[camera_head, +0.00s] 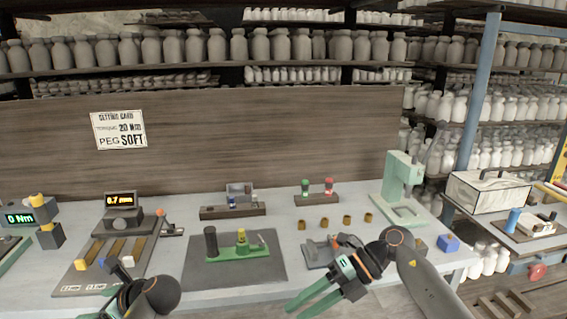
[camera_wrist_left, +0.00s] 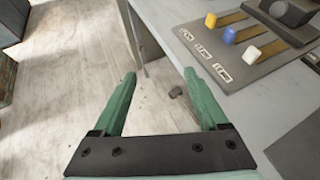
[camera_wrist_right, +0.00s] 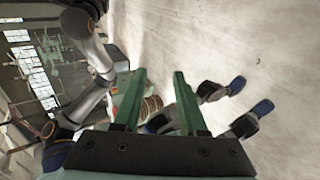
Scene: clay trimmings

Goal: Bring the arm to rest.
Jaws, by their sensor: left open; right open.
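My left gripper (camera_wrist_left: 158,80) is open and empty in the left wrist view, over the floor beside the bench's front edge. In the head view its arm shows at the bottom left, with the fingers mostly cut off by the frame. My right gripper (camera_head: 296,308) is open with green fingers pointing down and left, in front of the bench's front edge. In the right wrist view its fingers (camera_wrist_right: 159,75) are apart with nothing held between them; pale floor and dark blue-tipped parts show beyond.
The grey bench (camera_head: 290,206) carries a green fixture (camera_head: 238,253) on a dark mat, a board with coloured pegs (camera_head: 83,264), several small brown cups (camera_head: 324,222), a green press (camera_head: 403,180) and a blue block (camera_head: 448,243). A setting card (camera_head: 119,130) hangs behind. Shelves of jars stand around.

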